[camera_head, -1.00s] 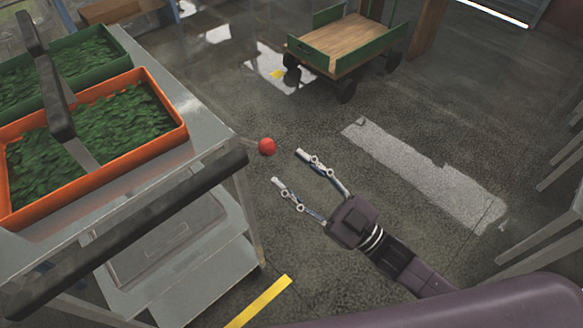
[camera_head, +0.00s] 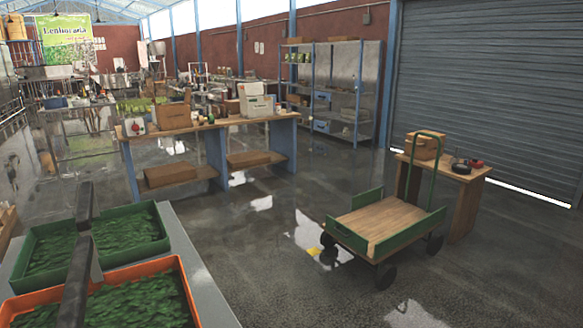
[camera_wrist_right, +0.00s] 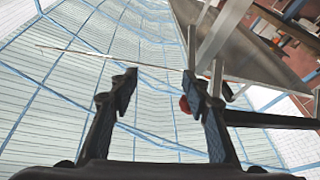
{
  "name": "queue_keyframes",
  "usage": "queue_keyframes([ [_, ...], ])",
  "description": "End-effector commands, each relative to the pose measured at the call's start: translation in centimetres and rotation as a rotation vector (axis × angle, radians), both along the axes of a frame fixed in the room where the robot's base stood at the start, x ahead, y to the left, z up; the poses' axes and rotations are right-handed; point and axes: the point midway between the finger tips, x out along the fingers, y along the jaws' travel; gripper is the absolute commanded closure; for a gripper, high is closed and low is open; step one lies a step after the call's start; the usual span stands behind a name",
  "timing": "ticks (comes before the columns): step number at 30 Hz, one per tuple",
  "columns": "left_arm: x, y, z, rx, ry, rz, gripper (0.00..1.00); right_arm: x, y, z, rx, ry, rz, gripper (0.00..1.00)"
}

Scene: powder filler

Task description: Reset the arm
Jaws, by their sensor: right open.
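My right gripper (camera_wrist_right: 160,80) shows in the right wrist view with its two dark fingers spread apart and nothing between them. Behind the fingers in that view are the roof and its blue beams, so the wrist camera looks upward. A small red round thing (camera_wrist_right: 184,105) shows behind the right finger. The right gripper is not in the head view now. My left gripper is in neither view.
An orange crate (camera_head: 186,293) and a green crate (camera_head: 165,222) of green leaves stand on a metal cart (camera_head: 205,290) at lower left. A green-sided wagon (camera_head: 372,222) stands on the floor at right. A long wooden table (camera_head: 205,127) is farther back. Floor between is clear.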

Motion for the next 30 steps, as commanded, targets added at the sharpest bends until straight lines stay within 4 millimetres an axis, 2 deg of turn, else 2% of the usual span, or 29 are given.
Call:
queue_keyframes([
  [4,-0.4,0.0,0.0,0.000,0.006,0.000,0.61,0.9,-0.6,-2.1,-0.021,0.041,-0.032,0.56],
  [8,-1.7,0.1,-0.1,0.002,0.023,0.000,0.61,1.8,-1.4,-4.5,-0.046,0.087,-0.068,0.56],
  [11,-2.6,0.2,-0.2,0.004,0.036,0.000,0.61,2.6,-2.2,-7.0,-0.072,0.138,-0.104,0.56],
  [16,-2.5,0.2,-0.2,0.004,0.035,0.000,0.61,3.8,-4.4,-13.2,-0.133,0.260,-0.187,0.56],
  [20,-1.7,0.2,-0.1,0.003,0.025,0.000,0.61,4.0,-7.0,-20.4,-0.199,0.406,-0.274,0.56],
  [21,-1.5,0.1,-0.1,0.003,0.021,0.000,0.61,3.7,-8.1,-23.2,-0.224,0.465,-0.306,0.56],
  [23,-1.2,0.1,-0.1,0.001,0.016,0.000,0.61,2.9,-9.7,-27.5,-0.262,0.560,-0.352,0.56],
  [24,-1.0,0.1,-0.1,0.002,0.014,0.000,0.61,2.1,-10.7,-30.3,-0.289,0.622,-0.382,0.56],
  [26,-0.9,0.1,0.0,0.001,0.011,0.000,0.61,0.5,-12.1,-34.4,-0.325,0.717,-0.422,0.56],
  [27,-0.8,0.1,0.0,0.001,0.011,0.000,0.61,-0.8,-13.0,-37.0,-0.349,0.782,-0.446,0.56],
  [29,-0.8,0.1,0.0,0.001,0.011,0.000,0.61,-3.2,-14.2,-40.8,-0.384,0.881,-0.479,0.56],
  [30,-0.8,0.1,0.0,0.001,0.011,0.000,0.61,-5.0,-14.9,-43.2,-0.408,0.947,-0.499,0.56],
])
